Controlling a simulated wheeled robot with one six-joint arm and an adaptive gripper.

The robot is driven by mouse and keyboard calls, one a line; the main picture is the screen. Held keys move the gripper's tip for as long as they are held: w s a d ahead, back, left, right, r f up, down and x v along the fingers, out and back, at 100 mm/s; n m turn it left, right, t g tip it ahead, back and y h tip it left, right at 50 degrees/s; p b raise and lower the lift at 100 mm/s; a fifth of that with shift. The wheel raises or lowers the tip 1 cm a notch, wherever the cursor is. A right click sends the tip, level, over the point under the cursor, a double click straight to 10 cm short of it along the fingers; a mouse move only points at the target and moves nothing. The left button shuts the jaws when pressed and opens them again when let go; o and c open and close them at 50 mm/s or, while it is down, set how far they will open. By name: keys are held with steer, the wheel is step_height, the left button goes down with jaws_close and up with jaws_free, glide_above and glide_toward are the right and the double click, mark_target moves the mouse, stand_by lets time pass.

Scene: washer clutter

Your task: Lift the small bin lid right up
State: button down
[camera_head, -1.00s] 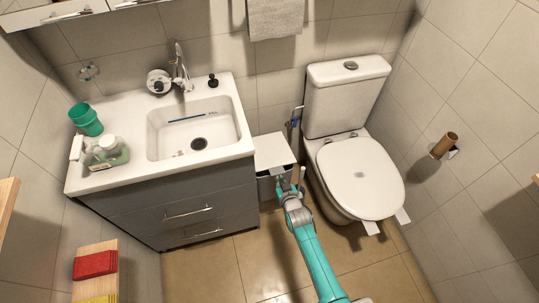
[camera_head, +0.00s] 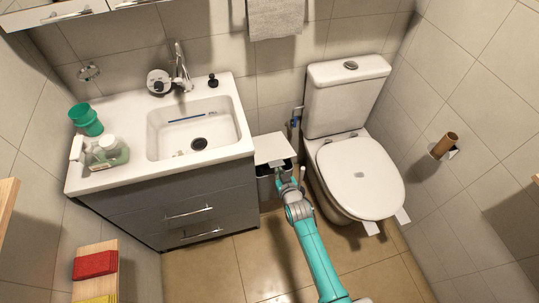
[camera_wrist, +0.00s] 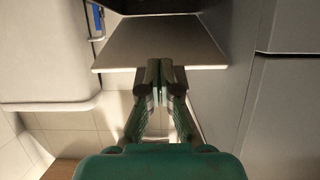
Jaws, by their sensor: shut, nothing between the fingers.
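The small bin (camera_head: 266,186) stands on the floor between the sink cabinet and the toilet. Its pale lid (camera_head: 273,147) is tilted up part way, with a dark gap under its front edge. The lid also shows in the wrist view (camera_wrist: 160,38) as a flat slab just beyond my fingertips. My gripper (camera_head: 278,173) is at the front edge of the lid, above the bin's front. In the wrist view my gripper (camera_wrist: 159,66) has its fingers together with nothing between them. The fingertips overlap the lid's near edge; whether they touch it is unclear.
The toilet (camera_head: 360,178) stands close on the right of the bin, and the grey sink cabinet (camera_head: 185,208) close on its left. The gap between them is narrow. The tiled floor (camera_head: 252,262) in front is clear apart from my arm.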

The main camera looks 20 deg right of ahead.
steer(key=shift+w+r, duration=0.5)
steer(key=shift+r, duration=0.4)
steer(key=shift+w+r, duration=0.45)
steer(key=shift+r, duration=0.45)
steer(key=shift+w+r, duration=0.6)
steer(key=shift+w, duration=0.3)
steer(key=shift+w+r, duration=0.55)
steer(key=shift+w, duration=0.35)
